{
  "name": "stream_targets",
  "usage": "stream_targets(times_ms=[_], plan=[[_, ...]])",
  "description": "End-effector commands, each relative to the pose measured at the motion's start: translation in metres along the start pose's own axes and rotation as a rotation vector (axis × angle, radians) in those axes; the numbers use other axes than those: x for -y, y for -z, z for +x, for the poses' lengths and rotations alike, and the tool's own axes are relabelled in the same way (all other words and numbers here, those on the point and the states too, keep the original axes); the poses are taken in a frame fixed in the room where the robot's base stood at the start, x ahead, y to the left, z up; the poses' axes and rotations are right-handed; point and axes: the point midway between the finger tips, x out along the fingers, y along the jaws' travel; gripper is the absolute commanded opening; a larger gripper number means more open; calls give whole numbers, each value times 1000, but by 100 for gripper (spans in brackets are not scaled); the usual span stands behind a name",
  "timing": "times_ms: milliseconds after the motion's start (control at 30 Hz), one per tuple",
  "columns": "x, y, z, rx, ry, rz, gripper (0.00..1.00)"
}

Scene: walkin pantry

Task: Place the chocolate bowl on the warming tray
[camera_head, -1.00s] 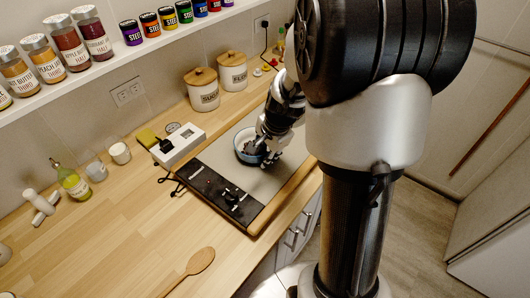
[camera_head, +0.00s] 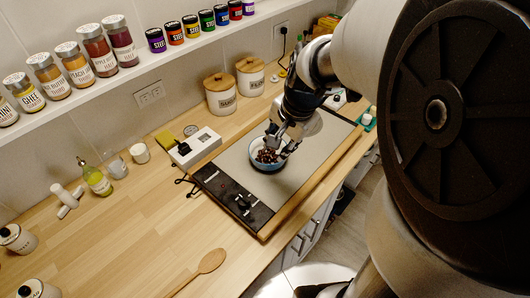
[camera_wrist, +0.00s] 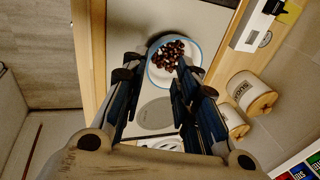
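The chocolate bowl (camera_head: 254,161) is a small blue-rimmed bowl filled with brown chocolates and a few white ones. It sits upright on the grey plate of the warming tray (camera_head: 232,161), near its middle. The bowl also shows in the wrist view (camera_wrist: 153,74). My gripper (camera_head: 279,143) is at the bowl's right side in the head view. In the wrist view my gripper (camera_wrist: 157,66) is open, with one finger outside the bowl and the other overlapping its inside. Whether a finger touches the rim I cannot tell.
A white box-shaped device (camera_head: 196,147) stands at the tray's left edge. Two lidded canisters (camera_head: 220,97) stand behind it. A wooden spoon (camera_head: 210,262) lies in front. A jar shelf (camera_head: 130,72) overhangs the back.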

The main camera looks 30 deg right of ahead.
Motion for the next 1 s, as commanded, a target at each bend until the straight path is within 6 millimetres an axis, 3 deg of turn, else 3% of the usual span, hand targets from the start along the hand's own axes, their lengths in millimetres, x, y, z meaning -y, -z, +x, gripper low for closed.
stream_targets(times_ms=[33,200,400,600,1000], plan=[[1,-21,-18,-8,14,-123,28],[-23,-92,-66,-36,31,-612,28],[-64,-140,-94,-79,40,-1060,28],[-84,-153,-100,-103,37,-1243,28],[-85,-153,-101,-102,36,-1252,28]])
